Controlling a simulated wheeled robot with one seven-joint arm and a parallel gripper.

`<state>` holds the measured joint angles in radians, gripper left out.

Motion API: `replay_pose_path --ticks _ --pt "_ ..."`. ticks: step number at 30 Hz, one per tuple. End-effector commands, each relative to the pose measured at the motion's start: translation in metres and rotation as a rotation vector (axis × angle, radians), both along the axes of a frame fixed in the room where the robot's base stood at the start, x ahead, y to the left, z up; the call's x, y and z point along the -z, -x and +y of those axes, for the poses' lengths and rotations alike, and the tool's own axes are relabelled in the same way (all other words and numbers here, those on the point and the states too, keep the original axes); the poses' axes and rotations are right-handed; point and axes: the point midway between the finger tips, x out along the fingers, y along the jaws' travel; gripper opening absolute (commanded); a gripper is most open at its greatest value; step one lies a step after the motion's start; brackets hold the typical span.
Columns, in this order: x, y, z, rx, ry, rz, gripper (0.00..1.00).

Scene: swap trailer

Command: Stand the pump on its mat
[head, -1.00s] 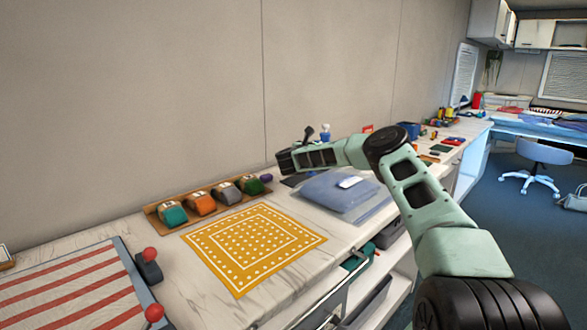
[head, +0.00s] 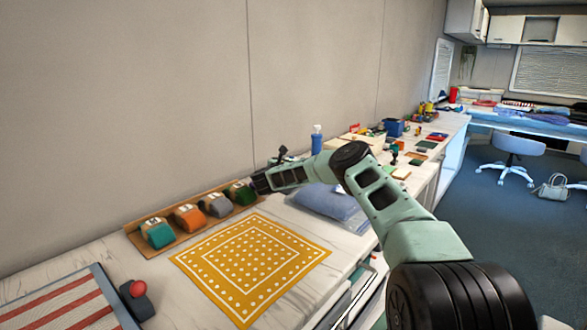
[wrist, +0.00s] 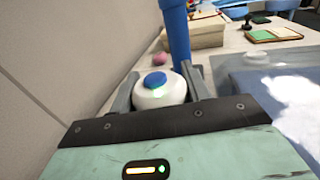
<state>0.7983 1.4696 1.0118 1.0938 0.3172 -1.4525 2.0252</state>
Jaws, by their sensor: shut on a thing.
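The pump is blue and white. In the wrist view, its white rounded part (wrist: 158,98) with a blue cap sits between my two fingers, and a blue upright column rises behind it. In the head view the pump (head: 317,139) shows above my forearm, which hides its lower part. My gripper (wrist: 160,92) is shut on the pump. Whether the pump's base touches the counter is hidden. A yellow mat (head: 222,262) with white dots and square borders lies flat and empty on the counter, nearer than the gripper in the head view.
A wooden tray with several coloured rolls (head: 188,216) lies along the wall behind the mat. A folded blue cloth (head: 335,207) lies right of the mat. A striped board (head: 70,305) and a red-knobbed lever (head: 138,290) are at the near left. Boxes and small items crowd the far counter.

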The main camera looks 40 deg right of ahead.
Motion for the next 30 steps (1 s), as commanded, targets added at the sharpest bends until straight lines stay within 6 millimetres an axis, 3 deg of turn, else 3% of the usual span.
replay_pose_path --ticks 6,16,17,19,30 --pt "0.027 0.0 0.0 0.0 -0.001 0.0 0.13" --pt "0.031 0.0 0.0 0.0 0.0 0.0 0.13" --pt "0.031 0.0 0.0 0.0 -0.001 0.0 0.53" --pt "0.03 0.0 0.0 0.0 -0.001 0.001 0.69" --pt "0.028 0.0 0.003 -0.001 -0.002 0.002 0.69"
